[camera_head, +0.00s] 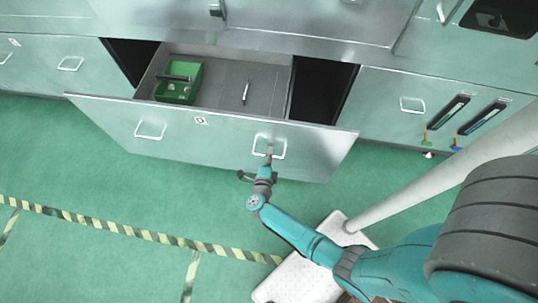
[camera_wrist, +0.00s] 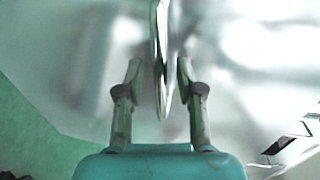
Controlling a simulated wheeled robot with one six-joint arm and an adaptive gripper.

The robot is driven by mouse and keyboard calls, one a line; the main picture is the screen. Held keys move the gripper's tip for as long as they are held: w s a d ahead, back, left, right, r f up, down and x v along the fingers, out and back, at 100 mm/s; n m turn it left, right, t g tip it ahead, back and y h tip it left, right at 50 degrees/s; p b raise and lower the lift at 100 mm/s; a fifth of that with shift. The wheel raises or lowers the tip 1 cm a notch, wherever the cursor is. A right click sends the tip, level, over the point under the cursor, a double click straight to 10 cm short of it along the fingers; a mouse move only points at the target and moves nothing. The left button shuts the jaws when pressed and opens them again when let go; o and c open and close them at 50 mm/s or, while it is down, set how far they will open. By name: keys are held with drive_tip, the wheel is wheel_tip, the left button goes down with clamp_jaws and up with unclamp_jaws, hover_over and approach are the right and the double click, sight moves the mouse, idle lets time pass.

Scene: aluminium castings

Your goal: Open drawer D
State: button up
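Drawer D (camera_head: 225,144), with a small "D" label (camera_head: 201,121) on its front, stands pulled out from the cabinet, and its inside shows. It has two metal handles, a left one (camera_head: 150,130) and a right one (camera_head: 270,146). My gripper (camera_head: 266,166) is at the right handle, in front of the drawer face. In the wrist view the handle bar (camera_wrist: 161,60) runs between the two fingers of my gripper (camera_wrist: 159,72). A gap shows on both sides of the bar, so the fingers are open around it.
Inside the drawer lie a green bin (camera_head: 180,92) with a dark item in it and a thin light-coloured piece (camera_head: 246,92). Closed cabinet fronts flank the drawer. The green floor (camera_head: 100,180) before it is clear, with striped tape (camera_head: 130,231).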

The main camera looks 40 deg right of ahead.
drive_tip(key=v, duration=1.2)
idle(0.7)
drive_tip(key=s+d+r+n+t+y, duration=0.1)
drive_tip(key=s+r+n+t+y, duration=0.1)
drive_tip(key=s+r+n+t, duration=0.4)
drive_tip(key=s+d+r+n+t+y, duration=0.1)
drive_tip(key=s+d+r+n+y, duration=0.15)
drive_tip(key=r, duration=0.45)
drive_tip(key=s+a+r+n+g+y, duration=0.1)
drive_tip(key=s+a+r+n+y, duration=0.2)
drive_tip(key=s+r+n, duration=0.4)
drive_tip(key=s+a+r+n+y, duration=0.4)
drive_tip(key=s+r+n, duration=0.4)
drive_tip(key=r+n, duration=0.3)
drive_tip(key=shift+s+a+r+n+g+y, duration=0.3)
drive_tip(key=shift+n+g+y, duration=0.1)
drive_tip(key=shift+n, duration=0.55)
